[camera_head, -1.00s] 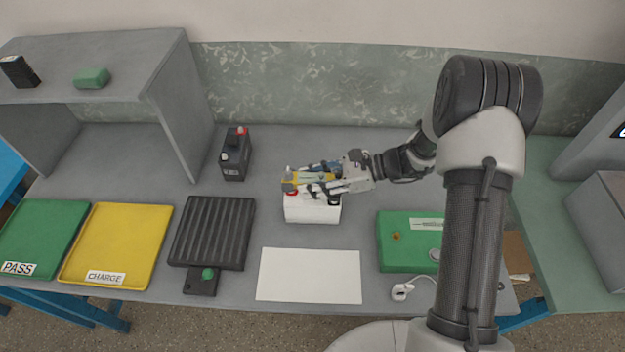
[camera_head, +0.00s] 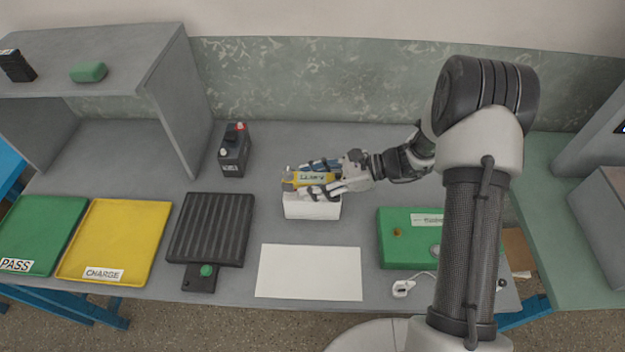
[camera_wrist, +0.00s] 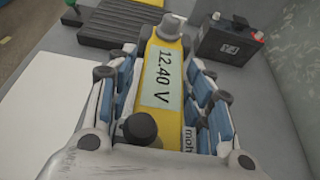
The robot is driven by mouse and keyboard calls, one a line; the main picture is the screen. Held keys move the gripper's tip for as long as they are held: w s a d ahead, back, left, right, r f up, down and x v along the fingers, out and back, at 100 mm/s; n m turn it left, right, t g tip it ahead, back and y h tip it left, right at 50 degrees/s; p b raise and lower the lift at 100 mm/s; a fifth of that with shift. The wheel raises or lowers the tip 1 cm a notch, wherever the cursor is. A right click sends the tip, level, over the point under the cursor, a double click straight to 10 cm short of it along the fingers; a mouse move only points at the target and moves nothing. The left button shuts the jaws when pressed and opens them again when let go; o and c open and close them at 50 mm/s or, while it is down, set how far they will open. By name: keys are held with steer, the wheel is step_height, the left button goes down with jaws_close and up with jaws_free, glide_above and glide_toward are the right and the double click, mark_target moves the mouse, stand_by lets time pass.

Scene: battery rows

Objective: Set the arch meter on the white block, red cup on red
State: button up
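The arch meter (camera_head: 312,177) is a yellow bar with a display, lying level over the white block (camera_head: 312,209). In the wrist view, the meter (camera_wrist: 162,90) reads 12.40 V, with a grey knob at its far end and a black knob at its near end. My gripper (camera_head: 318,177) is shut on the meter, its blue-padded fingers along both long sides; it also shows in the wrist view (camera_wrist: 165,95). The meter sits down at the block's top. The meter's cups and the block's terminals are hidden, so I cannot see which colours meet.
A black battery (camera_head: 234,152) with a red and a pale terminal stands behind left. A ribbed dark tray (camera_head: 210,228), yellow CHARGE tray (camera_head: 118,240) and green PASS tray (camera_head: 40,235) lie left. A white sheet (camera_head: 309,272) lies in front; a green box (camera_head: 405,250) is at right.

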steer(key=shift+o, duration=0.6)
steer(key=shift+d, duration=0.1)
steer(key=v, duration=1.1)
steer(key=shift+d+r, duration=0.15)
steer(key=shift+d, duration=0.25)
steer(key=s+d+r+n+t+h, duration=0.1)
steer(key=s+r+n+h, duration=0.5)
steer(key=s, duration=0.6)
steer(key=s+d+r+n+t+h, duration=0.2)
steer(key=s+r+n+h, duration=0.5)
steer(key=s+r+n, duration=0.4)
steer(key=shift+s+r+n+t, duration=0.15)
steer(key=shift+s+n+t, duration=0.55)
steer(key=shift+s, duration=0.55)
